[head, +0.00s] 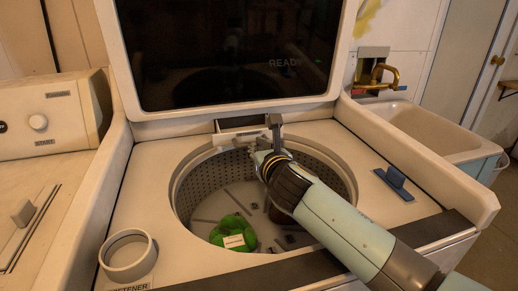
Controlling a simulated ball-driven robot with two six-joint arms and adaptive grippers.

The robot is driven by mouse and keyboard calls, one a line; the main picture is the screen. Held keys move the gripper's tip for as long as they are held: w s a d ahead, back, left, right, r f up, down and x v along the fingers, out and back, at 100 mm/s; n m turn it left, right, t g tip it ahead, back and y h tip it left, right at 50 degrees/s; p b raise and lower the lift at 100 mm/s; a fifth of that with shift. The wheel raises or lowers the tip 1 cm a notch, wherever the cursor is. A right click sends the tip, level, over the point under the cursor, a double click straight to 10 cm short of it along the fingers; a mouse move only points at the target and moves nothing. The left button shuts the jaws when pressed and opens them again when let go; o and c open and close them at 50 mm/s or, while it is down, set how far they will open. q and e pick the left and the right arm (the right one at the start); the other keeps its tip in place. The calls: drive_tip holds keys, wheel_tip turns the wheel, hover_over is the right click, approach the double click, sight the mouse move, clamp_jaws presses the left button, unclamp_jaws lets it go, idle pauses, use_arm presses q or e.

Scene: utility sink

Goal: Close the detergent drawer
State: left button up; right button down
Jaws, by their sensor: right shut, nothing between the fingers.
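The detergent drawer (234,135) is the small pale unit with a dark top edge at the back rim of the washer's round drum (202,172), below the raised lid. It seems to stick out a little over the drum; how far it is open I cannot tell. My right gripper (272,126) is shut and empty at the drawer's right end, its arm reaching over the drum from the lower right. The gripper hides part of that end, and I cannot tell whether it touches the drawer. My left gripper is not in view.
The open lid (228,52) stands behind the drum. A green labelled item (233,231) lies in the drum. A white ring marked softener (128,254) is at front left, a blue piece (394,182) on the right deck. A sink (432,130) stands at right.

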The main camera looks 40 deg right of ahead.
sight(253, 133)
drive_tip(key=x, duration=0.3)
drive_tip(key=r+x, duration=0.1)
drive_tip(key=x, duration=0.5)
drive_tip(key=shift+w+d+r, duration=0.1)
drive_tip(key=shift+d+r, duration=0.05)
drive_tip(key=shift+r, duration=0.2)
drive_tip(key=shift+w+r, duration=0.1)
drive_tip(key=shift+r, duration=0.1)
drive_tip(key=shift+d, duration=0.1)
